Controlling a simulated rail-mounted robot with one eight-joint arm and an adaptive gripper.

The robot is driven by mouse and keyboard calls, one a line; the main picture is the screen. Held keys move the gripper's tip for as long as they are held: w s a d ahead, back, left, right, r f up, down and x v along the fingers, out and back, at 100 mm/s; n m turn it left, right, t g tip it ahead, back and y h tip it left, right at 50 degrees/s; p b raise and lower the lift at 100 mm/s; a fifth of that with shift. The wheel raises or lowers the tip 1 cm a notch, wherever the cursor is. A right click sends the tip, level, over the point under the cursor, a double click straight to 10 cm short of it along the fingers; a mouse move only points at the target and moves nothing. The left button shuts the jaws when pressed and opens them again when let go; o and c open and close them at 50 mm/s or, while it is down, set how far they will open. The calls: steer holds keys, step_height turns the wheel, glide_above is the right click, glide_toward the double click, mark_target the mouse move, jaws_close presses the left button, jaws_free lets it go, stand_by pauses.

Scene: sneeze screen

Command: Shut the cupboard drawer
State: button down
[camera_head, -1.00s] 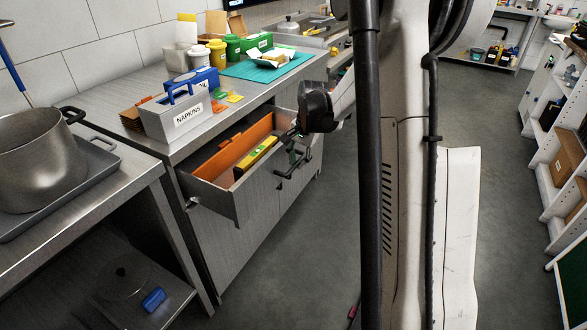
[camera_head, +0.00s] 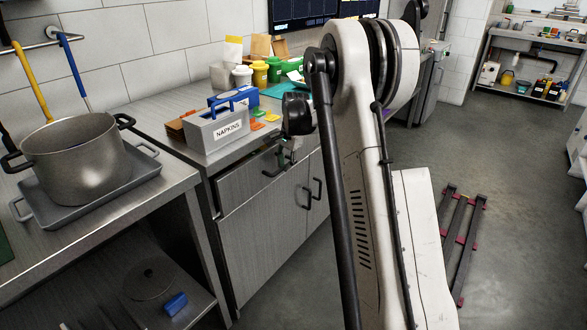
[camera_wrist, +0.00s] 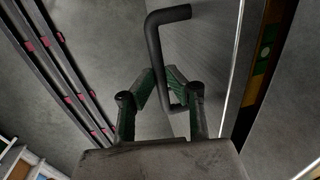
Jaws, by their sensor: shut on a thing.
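The grey cupboard drawer (camera_head: 248,179) sits under the countertop and is nearly closed. The wrist view shows its front panel (camera_wrist: 205,50) with a narrow dark gap behind its bright top edge, where a strip of the yellow level (camera_wrist: 264,55) and some orange show. The dark bar handle (camera_wrist: 153,45) is fixed to the drawer front and shows in the head view too (camera_head: 270,172). My gripper (camera_wrist: 161,82) is shut on the handle, with the bar between its two green-padded fingers.
A napkin box (camera_head: 220,130) and colored containers stand on the countertop. A large pot (camera_head: 75,165) on a tray stands on the left table. A dark red-jointed frame (camera_head: 460,240) lies on the open floor at right.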

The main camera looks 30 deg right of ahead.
steer(key=shift+w+a, duration=0.2)
steer(key=shift+w, duration=0.3)
steer(key=shift+w+a, duration=0.2)
steer(key=shift+w, duration=0.3)
steer(key=c, duration=1.7)
jaws_free()
steer(key=shift+c, duration=0.2)
steer(key=shift+r, duration=0.1)
step_height(320, 180, up, 12)
steer(key=s, duration=0.2)
steer(key=shift+s+d, duration=0.15)
steer(key=shift+d, duration=0.3)
